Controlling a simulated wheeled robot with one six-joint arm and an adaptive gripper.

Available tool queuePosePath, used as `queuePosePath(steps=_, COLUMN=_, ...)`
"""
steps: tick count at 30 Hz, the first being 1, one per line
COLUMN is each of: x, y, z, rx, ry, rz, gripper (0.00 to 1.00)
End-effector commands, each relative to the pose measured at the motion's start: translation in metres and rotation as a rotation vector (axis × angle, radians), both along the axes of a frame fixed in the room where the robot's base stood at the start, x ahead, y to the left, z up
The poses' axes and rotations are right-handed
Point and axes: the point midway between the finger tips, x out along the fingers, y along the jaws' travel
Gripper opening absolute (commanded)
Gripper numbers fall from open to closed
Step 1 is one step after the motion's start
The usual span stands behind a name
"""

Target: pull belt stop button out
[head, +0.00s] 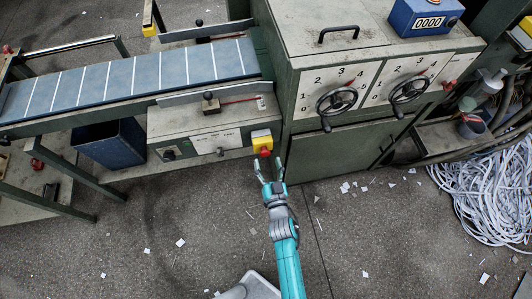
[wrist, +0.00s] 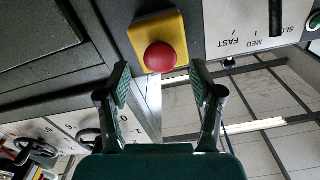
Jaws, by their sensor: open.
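The belt stop button (head: 265,153) is a red mushroom head on a yellow box (head: 262,138) at the right end of the belt's control panel. In the wrist view the red button (wrist: 160,57) sits on its yellow plate (wrist: 143,30), just beyond my fingertips and roughly midway between them. My gripper (head: 270,169) is open in front of the button; in the wrist view its two fingers (wrist: 161,80) are spread with nothing between them. I cannot tell whether the fingertips touch the box.
A green cabinet with handwheels (head: 338,101) stands right. A blue bin (head: 112,145) is below the belt. White paper strips (head: 490,195) lie far right.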

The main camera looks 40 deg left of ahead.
Motion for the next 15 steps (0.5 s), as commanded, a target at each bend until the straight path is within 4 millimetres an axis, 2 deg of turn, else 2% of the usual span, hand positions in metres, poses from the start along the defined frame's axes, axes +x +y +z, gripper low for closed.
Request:
queuePosePath(steps=6, x=0.019, y=0.022, z=0.000, rx=0.001, ry=0.001, rz=0.000, gripper=0.66)
queuePosePath(steps=15, x=0.027, y=0.031, z=0.000, rx=-0.002, ry=0.000, rz=-0.001, gripper=0.66)
